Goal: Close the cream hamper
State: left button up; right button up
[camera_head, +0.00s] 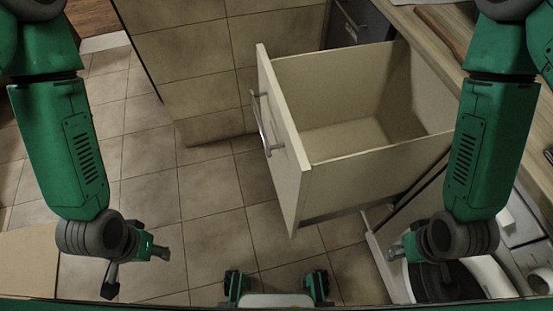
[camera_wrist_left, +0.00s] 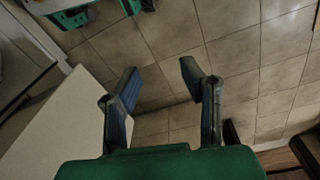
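The cream hamper (camera_head: 305,185) is a deep, box-like pull-out drawer, standing well out from under the wooden counter. Its inside looks empty. Its front panel faces left and carries a grey bar handle (camera_head: 264,125). My left gripper (camera_head: 138,270) is open and empty at the lower left, well apart from the hamper. Its two spread fingers also show in the left wrist view (camera_wrist_left: 160,75), with nothing between them. My right gripper (camera_head: 418,268) is at the lower right, below and right of the hamper, not touching it. Its fingers look spread, one dark against a dark background.
The wooden counter (camera_head: 425,35) runs along the upper right. A tiled wall block (camera_head: 200,60) stands behind the hamper's front. An open white compartment (camera_head: 395,285) with dark and white round items lies under my right gripper. The tiled floor (camera_head: 215,210) left of the hamper is clear.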

pick_arm(q)
jog(key=w+d+n, duration=0.1)
jog(key=d+f+n+h, duration=0.1)
jog(key=d+n, duration=0.1)
jog(key=w+d+n+h+b, duration=0.1)
jog(key=d+n, duration=0.1)
jog(key=shift+w+d+f, duration=0.15)
jog(key=shift+w, duration=0.2)
grip_shut()
jog(key=w+d+r+n+t+h+b, duration=0.1)
jog(key=w+d+r+n+h, duration=0.25)
jog(key=w+d+n, duration=0.35)
jog(key=w+d+r+n+t+h+b, duration=0.1)
jog(key=w+d+r+n+h+b, duration=0.15)
jog(key=w+d+r+n, duration=0.4)
jog(key=n+b, duration=0.1)
jog(key=n, duration=0.1)
send_near(284, 173)
jog(key=x, duration=0.6)
jog(key=shift+w+a+f, duration=0.1)
jog(key=shift+w+f, duration=0.05)
jog(key=shift+f, duration=0.45)
jog(key=shift+w+d, duration=0.15)
jog(key=shift+d, duration=0.1)
pick_arm(e)
jog(key=f, duration=0.5)
jog(key=shift+a+f, duration=0.2)
jog(key=shift+f, duration=0.15)
jog(key=shift+a, duration=0.1)
